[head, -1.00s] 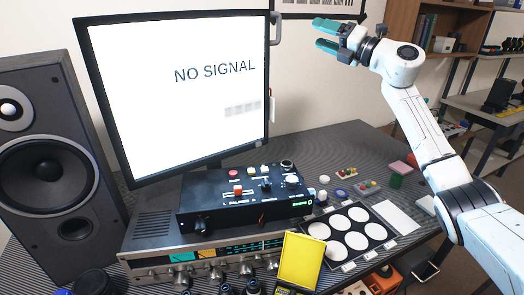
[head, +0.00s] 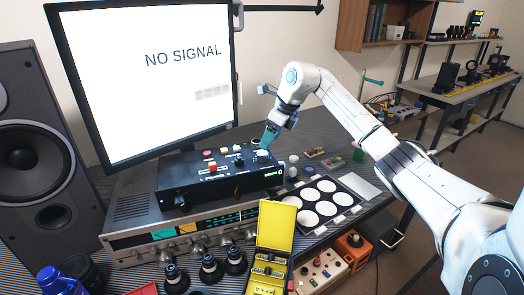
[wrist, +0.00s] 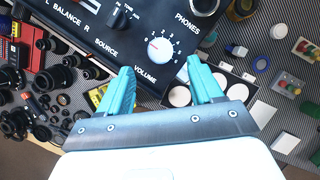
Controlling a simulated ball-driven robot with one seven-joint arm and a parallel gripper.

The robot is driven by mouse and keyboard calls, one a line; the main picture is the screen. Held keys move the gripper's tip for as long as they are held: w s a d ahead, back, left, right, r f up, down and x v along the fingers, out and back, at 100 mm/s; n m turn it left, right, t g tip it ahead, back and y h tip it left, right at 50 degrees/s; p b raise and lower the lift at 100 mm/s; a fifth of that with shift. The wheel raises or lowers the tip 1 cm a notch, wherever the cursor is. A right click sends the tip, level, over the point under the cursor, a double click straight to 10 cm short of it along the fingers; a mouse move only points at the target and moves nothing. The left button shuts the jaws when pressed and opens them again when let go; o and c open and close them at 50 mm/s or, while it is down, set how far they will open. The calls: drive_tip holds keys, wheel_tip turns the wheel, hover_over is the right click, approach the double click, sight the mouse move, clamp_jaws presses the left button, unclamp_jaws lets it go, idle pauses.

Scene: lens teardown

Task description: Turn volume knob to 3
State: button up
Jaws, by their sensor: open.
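The volume knob (wrist: 160,49) is a round white knob on the black control box (head: 215,178), with a ring of small numbers and the label VOLUME in the wrist view. A red mark on it points toward the upper left; the exact number it points at is hard to read. In the head view the knob (head: 262,155) is at the box's right end. My gripper (wrist: 160,67) is open, with its teal fingertips on either side of and short of the knob in the wrist view. In the head view my gripper (head: 268,138) is just above the knob, pointing down.
A source knob (wrist: 118,18) and a phones socket (wrist: 203,6) flank the volume knob. The box sits on a silver receiver (head: 185,232) before a monitor (head: 150,80). A tray of white discs (head: 345,210) and a yellow case (head: 272,235) stand nearby.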

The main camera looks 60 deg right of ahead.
sight(263, 152)
drive_tip(key=x, duration=0.6)
drive_tip(key=shift+w+f+p, duration=0.1)
drive_tip(key=shift+f+p, duration=0.1)
drive_tip(key=shift+p, duration=0.1)
drive_tip(key=shift+c, duration=0.4)
drive_tip(key=c, duration=1)
